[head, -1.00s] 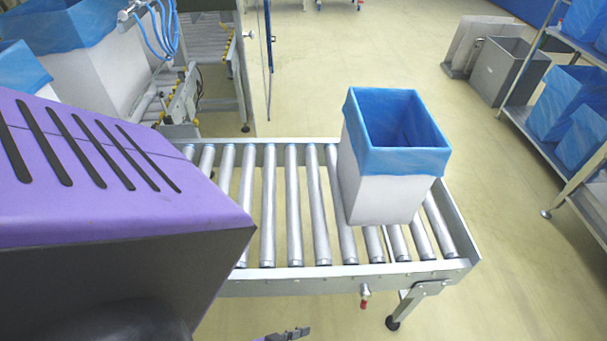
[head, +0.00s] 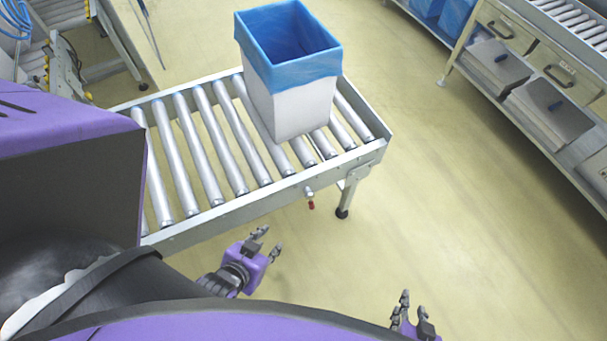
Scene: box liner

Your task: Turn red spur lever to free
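The red lever (head: 311,205) is small and hangs down below a metal fitting (head: 308,192) on the near side rail of the roller conveyor. My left gripper (head: 268,243) is below and to the left of the lever, apart from it. Its fingers are spread with nothing between them. My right gripper (head: 414,312) is at the bottom edge, further right and well away from the lever. Its fingers are apart and empty, and its lower part is cut off by the frame edge.
A white box with a blue liner (head: 288,70) stands on the roller conveyor (head: 190,224), above the lever. A conveyor leg (head: 348,190) stands right of the lever. Shelving with drawers (head: 520,60) is at the upper right. The floor between is clear.

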